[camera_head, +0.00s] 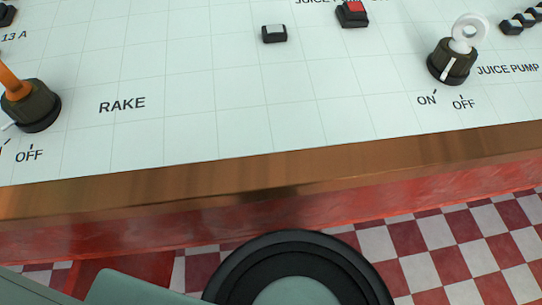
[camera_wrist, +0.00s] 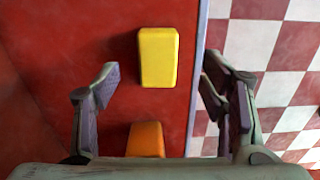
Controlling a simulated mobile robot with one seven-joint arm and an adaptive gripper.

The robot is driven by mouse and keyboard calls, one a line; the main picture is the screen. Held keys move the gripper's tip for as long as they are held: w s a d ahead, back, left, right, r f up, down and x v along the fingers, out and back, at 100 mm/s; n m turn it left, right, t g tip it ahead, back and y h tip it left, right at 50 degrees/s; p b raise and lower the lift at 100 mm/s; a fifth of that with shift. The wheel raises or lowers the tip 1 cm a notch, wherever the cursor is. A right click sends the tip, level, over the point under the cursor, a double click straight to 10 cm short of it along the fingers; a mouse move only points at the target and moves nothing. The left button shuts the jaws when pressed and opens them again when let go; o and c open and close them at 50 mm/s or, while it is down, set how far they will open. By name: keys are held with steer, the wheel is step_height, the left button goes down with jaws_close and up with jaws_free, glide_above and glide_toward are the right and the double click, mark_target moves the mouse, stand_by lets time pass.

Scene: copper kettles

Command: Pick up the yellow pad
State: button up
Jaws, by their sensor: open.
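The yellow pad (camera_wrist: 158,57) shows in the wrist view as a small upright-looking block against a red surface, above the middle of the picture. My gripper (camera_wrist: 160,78) is open, with one finger to the left of the pad and one to the right. The pad appears beyond the fingertips, and nothing is between the fingers that touches them. How far away the pad is cannot be told. The pad does not show in the head view, where my gripper is also not clearly visible.
An orange block (camera_wrist: 146,139) lies below the yellow pad on the red surface. A checkered floor (camera_wrist: 275,75) lies to the right. In the head view, a white tiled panel (camera_head: 200,70) has a RAKE knob (camera_head: 32,106), a JUICE PUMP knob (camera_head: 452,62) and a copper edge (camera_head: 270,178).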

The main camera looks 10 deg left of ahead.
step_height(320, 180, down, 7)
steer(key=shift+a+r+b, duration=0.1)
steer(key=shift+b, duration=0.8)
steer(key=shift+w, duration=0.1)
steer(key=c, duration=1)
steer(key=shift+r, duration=0.15)
steer(key=shift+c, duration=0.2)
